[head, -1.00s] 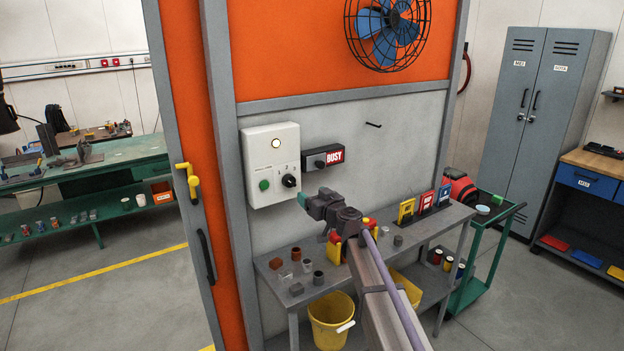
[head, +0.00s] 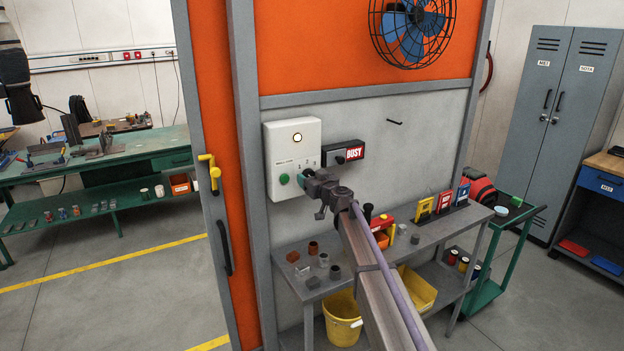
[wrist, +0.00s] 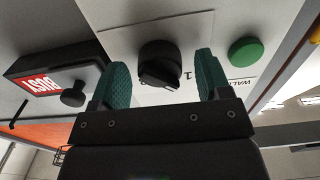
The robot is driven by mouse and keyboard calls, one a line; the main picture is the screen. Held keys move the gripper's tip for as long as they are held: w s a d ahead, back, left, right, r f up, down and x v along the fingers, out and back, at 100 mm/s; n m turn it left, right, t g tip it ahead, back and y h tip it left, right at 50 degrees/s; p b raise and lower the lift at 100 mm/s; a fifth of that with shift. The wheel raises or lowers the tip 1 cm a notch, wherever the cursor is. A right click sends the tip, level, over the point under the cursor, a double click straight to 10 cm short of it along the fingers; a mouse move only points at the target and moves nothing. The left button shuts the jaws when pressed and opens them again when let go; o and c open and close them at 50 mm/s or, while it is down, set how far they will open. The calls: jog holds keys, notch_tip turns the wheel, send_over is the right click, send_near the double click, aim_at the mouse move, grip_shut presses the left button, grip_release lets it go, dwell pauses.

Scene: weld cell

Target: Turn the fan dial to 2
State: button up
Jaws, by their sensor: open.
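The fan dial, a black knob (wrist: 160,64), sits on the white control box (head: 274,155) on the grey wall. In the wrist view it lies between the two green fingertips of my gripper (wrist: 162,82), which are apart. I cannot tell whether either finger touches it. A printed "1" shows beside the knob; the other marks are hidden or too small to read. In the head view my gripper (head: 302,175) is at the box's lower right and covers the dial. The blue-bladed fan (head: 412,32) is mounted above on the orange panel.
A green button (wrist: 245,52) is close beside one finger; it also shows in the head view (head: 284,179). The dark BUSY switch box (wrist: 55,82) with a black knob is on the other side. A grey bench (head: 400,262) with small parts stands below.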

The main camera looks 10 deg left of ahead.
jog(key=shift+c, duration=0.3)
jog(key=c, duration=0.9)
jog(key=shift+m, duration=0.3)
jog(key=m, duration=0.8)
